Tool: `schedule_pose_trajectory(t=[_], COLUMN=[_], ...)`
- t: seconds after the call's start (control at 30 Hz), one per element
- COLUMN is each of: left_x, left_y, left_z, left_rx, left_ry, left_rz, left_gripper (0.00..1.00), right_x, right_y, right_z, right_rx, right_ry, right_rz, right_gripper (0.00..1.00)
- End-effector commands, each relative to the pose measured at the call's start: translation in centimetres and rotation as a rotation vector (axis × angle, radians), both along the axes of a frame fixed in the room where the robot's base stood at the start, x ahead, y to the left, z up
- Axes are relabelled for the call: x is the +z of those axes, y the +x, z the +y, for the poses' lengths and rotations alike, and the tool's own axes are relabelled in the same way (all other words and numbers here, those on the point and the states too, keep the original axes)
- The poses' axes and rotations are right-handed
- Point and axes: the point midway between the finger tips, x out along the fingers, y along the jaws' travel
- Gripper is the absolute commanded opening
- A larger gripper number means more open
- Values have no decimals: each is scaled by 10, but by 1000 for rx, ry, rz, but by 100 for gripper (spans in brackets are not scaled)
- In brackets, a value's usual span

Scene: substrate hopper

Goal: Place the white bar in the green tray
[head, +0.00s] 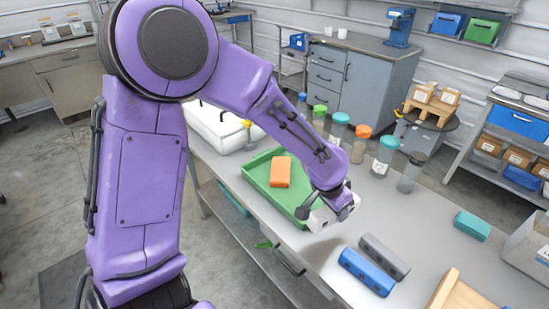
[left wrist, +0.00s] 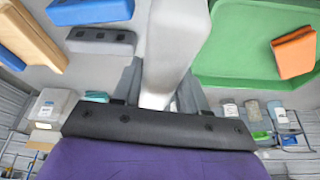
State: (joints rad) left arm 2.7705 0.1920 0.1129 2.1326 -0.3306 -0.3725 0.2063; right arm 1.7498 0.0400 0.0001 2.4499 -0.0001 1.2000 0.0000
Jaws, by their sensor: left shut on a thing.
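The white bar (head: 322,218) is in the jaws of my left gripper (head: 342,206), at the near right end of the green tray (head: 256,187). In the left wrist view the white bar (left wrist: 177,45) stands out between the two fingers (left wrist: 160,95), beside the tray (left wrist: 225,72). It appears outside or just over the tray's edge; its height above the table is hard to tell. An orange bar (head: 280,171) lies inside the tray and also shows in the left wrist view (left wrist: 294,52). My left forearm hides part of the tray. My right gripper is out of view.
A blue bar (head: 366,272) and a grey bar (head: 385,257) lie on the table (head: 425,215) at front right. A teal bar (head: 472,225) lies farther right, near a wooden piece (head: 455,292). Several capped jars, one orange-lidded (head: 360,144), line the back edge.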

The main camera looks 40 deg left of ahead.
Motion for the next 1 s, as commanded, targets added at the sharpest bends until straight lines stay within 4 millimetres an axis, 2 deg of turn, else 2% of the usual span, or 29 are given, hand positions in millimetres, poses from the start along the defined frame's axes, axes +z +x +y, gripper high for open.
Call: schedule_pose_trajectory(t=[0.03,0.07,0.2,0.3,0.4,0.47,0.73,0.83,1.0], left_x=[11,13,11,7,1,-5,-39,-64,-87], left_y=[2,3,-1,-5,-2,7,72,86,105], left_z=[13,20,54,68,78,85,125,133,142], left_rx=[-86,-154,-430,-555,-609,-615,-609,-611,-615], left_ry=[-17,-18,-23,-25,-26,-25,-24,-23,-21], left_rz=[5,7,-1,-15,-20,-19,-18,-17,-21], left_gripper=[7,7,7,7,7,7,7,7,7], right_x=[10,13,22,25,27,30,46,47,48], right_y=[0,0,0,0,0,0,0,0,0], right_z=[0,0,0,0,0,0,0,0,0], right_rx=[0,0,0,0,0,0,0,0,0], right_ry=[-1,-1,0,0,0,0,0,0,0], right_rz=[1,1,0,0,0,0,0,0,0], right_gripper=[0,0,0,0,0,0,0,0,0])
